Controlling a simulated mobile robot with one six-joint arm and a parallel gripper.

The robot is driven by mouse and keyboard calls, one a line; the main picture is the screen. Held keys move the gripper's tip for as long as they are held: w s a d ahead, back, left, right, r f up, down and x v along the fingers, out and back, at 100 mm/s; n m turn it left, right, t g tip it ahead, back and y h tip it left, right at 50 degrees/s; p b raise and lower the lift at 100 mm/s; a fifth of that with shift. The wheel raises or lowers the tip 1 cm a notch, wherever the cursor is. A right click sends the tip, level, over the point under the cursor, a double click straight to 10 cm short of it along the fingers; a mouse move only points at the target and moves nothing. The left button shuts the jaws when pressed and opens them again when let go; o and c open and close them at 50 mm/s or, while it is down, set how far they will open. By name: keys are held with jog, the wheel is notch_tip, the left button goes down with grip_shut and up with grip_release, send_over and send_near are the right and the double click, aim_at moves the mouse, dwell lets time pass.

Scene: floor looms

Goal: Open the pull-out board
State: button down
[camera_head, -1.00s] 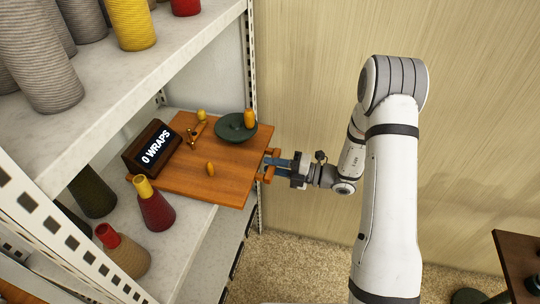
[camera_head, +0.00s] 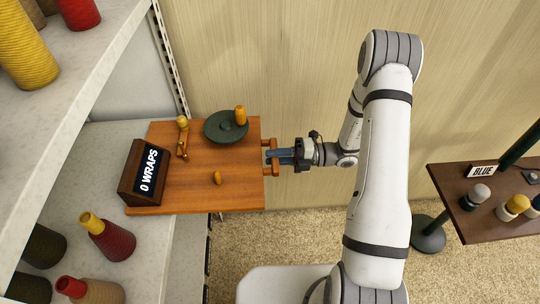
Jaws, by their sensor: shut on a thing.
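The pull-out board (camera_head: 195,190) is a flat orange-brown wooden board sticking out from a white shelf (camera_head: 60,210). On it are a dark green round plate with a yellow knob (camera_head: 226,126), a small brass fitting (camera_head: 183,138), a small orange peg (camera_head: 217,178) and a dark wooden block with a sign reading "0 WRAPS" (camera_head: 148,172). A wooden handle (camera_head: 270,157) is at the board's right edge.
Cones of yarn stand on the shelves, including a dark red one with a yellow top (camera_head: 108,238). Carpet (camera_head: 240,240) between shelf and table is open.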

jog(key=shift+w, duration=0.15)
jog(key=c, duration=1.2)
grip_release()
jog(key=shift+a, duration=0.2)
jog(key=d, duration=0.8)
jog(key=shift+w+b, duration=0.2)
jog(key=shift+b, duration=0.1)
jog(key=shift+a, duration=0.1)
